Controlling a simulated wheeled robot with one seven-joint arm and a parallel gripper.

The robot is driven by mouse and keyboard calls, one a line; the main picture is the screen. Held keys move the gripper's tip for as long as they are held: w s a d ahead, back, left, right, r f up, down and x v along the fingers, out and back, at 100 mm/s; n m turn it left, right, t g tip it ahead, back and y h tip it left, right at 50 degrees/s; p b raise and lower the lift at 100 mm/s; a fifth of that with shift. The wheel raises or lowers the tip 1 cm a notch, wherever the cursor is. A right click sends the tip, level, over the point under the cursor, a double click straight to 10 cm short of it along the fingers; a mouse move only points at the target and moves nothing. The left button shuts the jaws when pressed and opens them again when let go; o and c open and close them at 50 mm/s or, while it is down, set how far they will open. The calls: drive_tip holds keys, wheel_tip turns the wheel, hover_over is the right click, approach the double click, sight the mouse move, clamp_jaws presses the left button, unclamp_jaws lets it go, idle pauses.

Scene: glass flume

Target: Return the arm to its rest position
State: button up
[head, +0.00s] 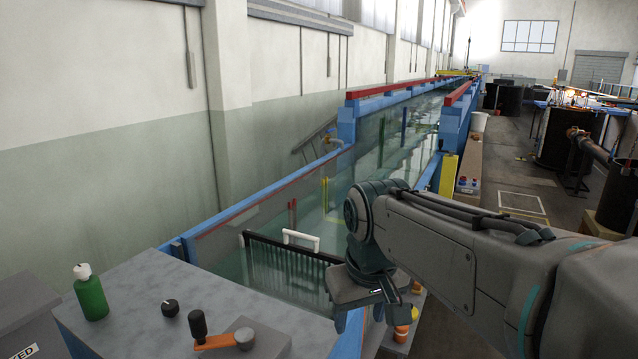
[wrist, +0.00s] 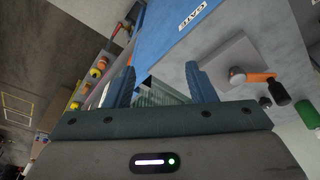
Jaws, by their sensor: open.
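My arm (head: 450,240) reaches in from the right of the head view, over the near end of the flume. My gripper (head: 360,317) points down at its end, just right of the black grating. The wrist view shows my gripper (wrist: 160,86) with its two blue fingers apart and nothing between them. Beyond the fingers are the flume's blue end panel (wrist: 225,35) and the grey control top (wrist: 225,65). Part of the near flume wall is hidden behind my arm in the head view.
An orange-and-white item (head: 402,332) stands right of my gripper.

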drive_tip(key=s+d+f+m+t, duration=0.1)
drive_tip(key=s+d+f+m, duration=0.2)
drive_tip(key=s+d+f, duration=0.5)
drive_tip(key=shift+s+d+f+m, duration=0.25)
drive_tip(key=shift+s+m, duration=0.05)
drive_tip(key=shift+s, duration=0.9)
idle(3.1)
